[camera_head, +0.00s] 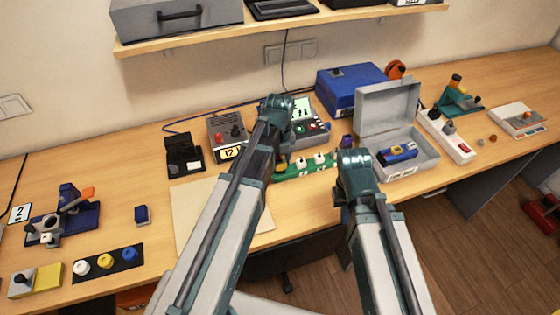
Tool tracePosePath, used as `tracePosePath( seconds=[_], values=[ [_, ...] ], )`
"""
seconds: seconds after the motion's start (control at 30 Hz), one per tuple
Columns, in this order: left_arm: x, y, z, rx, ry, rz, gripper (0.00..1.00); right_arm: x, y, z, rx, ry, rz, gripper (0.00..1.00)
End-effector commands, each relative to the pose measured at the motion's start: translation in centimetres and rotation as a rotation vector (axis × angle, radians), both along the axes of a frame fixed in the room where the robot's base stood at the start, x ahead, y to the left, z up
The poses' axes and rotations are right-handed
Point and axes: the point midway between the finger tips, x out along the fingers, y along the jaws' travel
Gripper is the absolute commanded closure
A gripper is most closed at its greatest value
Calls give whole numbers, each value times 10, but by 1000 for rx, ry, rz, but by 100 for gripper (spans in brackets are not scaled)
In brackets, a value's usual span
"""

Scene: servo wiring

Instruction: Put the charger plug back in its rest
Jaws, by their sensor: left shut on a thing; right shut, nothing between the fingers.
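My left gripper (283,158) is mostly hidden behind its own forearm and wrist, at the middle of the bench. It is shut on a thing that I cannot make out. I cannot pick out the charger plug for certain. A black stand with a small white label (185,152) is on the bench left of the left gripper; I cannot tell whether it is the plug's rest. My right gripper (347,186) is shut and empty, largely hidden by its wrist, near the front edge and right of the green strip (300,168).
A grey meter box (228,135), a blue case (350,88) and an open grey box (395,130) stand along the bench. A pale mat (195,210) lies bare at front left. A blue cable (205,118) runs along the back. A shelf (270,28) overhangs the bench.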

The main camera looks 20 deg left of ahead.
Motion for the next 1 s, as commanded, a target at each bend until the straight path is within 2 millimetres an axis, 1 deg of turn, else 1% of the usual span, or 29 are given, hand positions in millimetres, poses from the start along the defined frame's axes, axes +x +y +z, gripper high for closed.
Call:
tracePosePath(
  seconds=[1.0],
  values=[
    [0,0,-23,0,0,0,100,0,0,-23,0,0,0,100]
  ],
)
